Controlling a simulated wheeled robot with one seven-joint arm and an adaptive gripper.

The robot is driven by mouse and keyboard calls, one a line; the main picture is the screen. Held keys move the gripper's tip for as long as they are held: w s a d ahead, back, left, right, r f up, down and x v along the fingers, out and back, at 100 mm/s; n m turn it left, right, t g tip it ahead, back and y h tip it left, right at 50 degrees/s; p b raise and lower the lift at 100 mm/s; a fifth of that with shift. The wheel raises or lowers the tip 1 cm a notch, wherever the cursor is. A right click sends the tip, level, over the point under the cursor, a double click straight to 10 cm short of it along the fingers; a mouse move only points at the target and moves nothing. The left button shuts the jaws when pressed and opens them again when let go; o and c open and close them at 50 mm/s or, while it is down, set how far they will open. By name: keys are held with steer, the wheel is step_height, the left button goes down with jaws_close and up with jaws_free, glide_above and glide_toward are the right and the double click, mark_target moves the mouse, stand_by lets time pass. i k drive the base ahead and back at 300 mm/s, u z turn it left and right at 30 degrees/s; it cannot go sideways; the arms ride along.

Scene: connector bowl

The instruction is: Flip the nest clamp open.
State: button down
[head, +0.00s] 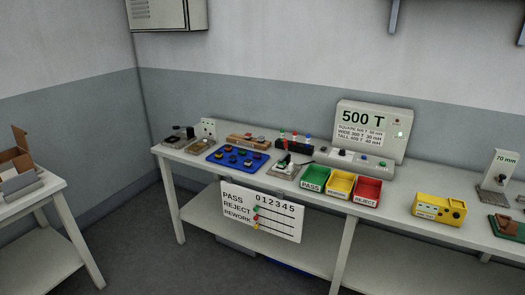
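A small grey fixture (292,169) stands on the long workbench, between the blue tray and the green bin. A thin upright red part, which looks like a clamp handle (285,147), shows above a dark piece at this fixture. It looks like the nest with its clamp, but it is too small to tell for sure, or to tell whether the clamp is open or shut. My gripper is not in view.
The long bench (400,193) holds a blue tray (262,167) with dark parts, a green PASS bin (312,187), a yellow bin (339,193), a red REJECT bin (367,200), and a grey display unit (365,145) reading 500 T. A tally board (262,211) hangs in front.

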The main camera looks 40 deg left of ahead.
mark_target(281, 160)
steer(key=u, duration=1.4)
steer(key=i, duration=0.4)
steer(key=z, duration=0.05)
